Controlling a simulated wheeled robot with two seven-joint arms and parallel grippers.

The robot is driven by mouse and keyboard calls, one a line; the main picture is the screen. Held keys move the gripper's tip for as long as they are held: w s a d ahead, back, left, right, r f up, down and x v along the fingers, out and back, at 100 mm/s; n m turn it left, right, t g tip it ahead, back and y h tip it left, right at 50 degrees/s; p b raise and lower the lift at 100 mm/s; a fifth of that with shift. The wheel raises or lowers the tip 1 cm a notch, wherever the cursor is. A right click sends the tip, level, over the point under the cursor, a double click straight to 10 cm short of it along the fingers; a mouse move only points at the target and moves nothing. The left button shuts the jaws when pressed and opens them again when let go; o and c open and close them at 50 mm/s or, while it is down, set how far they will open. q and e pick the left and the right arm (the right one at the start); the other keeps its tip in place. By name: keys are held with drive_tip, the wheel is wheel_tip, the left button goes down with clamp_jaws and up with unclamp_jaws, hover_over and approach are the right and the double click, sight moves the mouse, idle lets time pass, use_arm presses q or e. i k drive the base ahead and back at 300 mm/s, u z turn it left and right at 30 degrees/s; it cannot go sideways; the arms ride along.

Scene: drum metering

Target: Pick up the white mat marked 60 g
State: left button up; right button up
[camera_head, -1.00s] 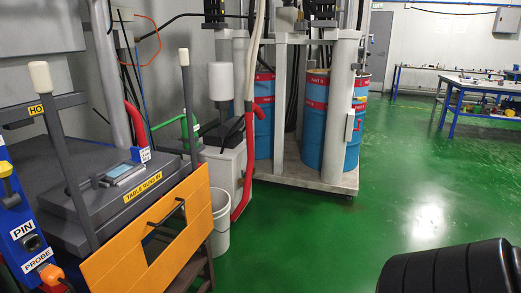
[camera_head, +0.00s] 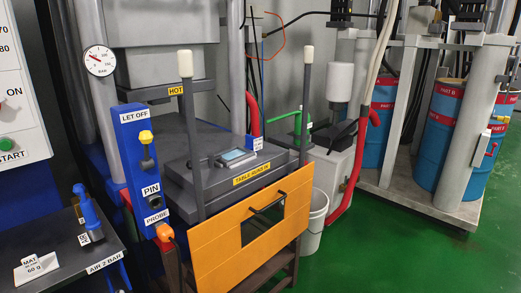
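A small white piece marked "MAT" and "60 g" (camera_head: 36,267) lies on a dark grey table (camera_head: 70,240) at the lower left. I cannot tell whether it is the mat itself or a label for it. Neither of my grippers shows in the view.
Green floor (camera_head: 390,255) is clear at the right.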

sight(34, 267)
drive_tip(key=u, duration=1.9)
